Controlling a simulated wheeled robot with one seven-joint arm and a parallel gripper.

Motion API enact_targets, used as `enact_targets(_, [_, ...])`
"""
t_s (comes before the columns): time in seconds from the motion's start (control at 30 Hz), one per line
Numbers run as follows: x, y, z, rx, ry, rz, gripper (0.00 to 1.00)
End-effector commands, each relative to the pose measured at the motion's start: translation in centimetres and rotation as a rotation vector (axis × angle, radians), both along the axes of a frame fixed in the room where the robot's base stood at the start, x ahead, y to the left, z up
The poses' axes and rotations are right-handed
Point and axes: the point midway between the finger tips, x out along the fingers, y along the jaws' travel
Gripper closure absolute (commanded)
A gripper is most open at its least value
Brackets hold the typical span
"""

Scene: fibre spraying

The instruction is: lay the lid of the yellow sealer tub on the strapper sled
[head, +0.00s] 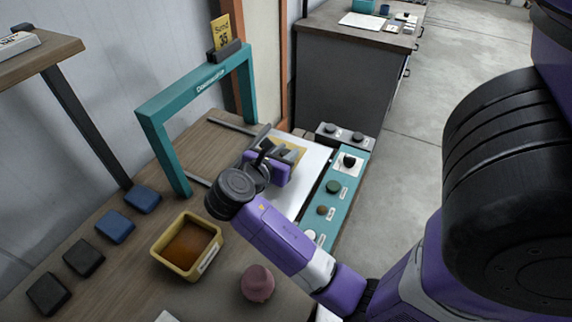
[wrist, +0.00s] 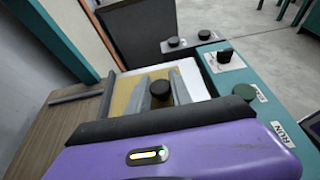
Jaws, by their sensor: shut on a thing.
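The yellow sealer tub (head: 188,247) stands open on the bench, with brown sealer inside. Its lid is a yellow plate with a black knob; it shows at my gripper in the head view (head: 296,148) and in the wrist view (wrist: 122,98). My gripper (head: 277,158) is shut on the lid's knob; in the wrist view its grey fingers (wrist: 161,92) stand either side of the black knob. The lid is over a flat white surface (head: 312,172), perhaps the strapper sled. I cannot tell whether it touches. My gripper hides part of the lid.
A teal arch (head: 160,155) with dark rails stands left of the lid. A teal control panel (head: 335,190) with knobs runs along the right. Blue and black blocks (head: 115,227) and a pink rounded object (head: 257,283) sit on the bench.

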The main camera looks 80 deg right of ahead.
Motion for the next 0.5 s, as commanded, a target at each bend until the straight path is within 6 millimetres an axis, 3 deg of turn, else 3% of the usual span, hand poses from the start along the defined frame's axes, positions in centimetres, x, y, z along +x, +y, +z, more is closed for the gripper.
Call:
enact_targets(0.3, [0.0,0.0,-4.0,0.001,0.003,0.0,1.0])
enact_targets(0.5, [0.0,0.0,-4.3,0.0,0.001,0.001,1.0])
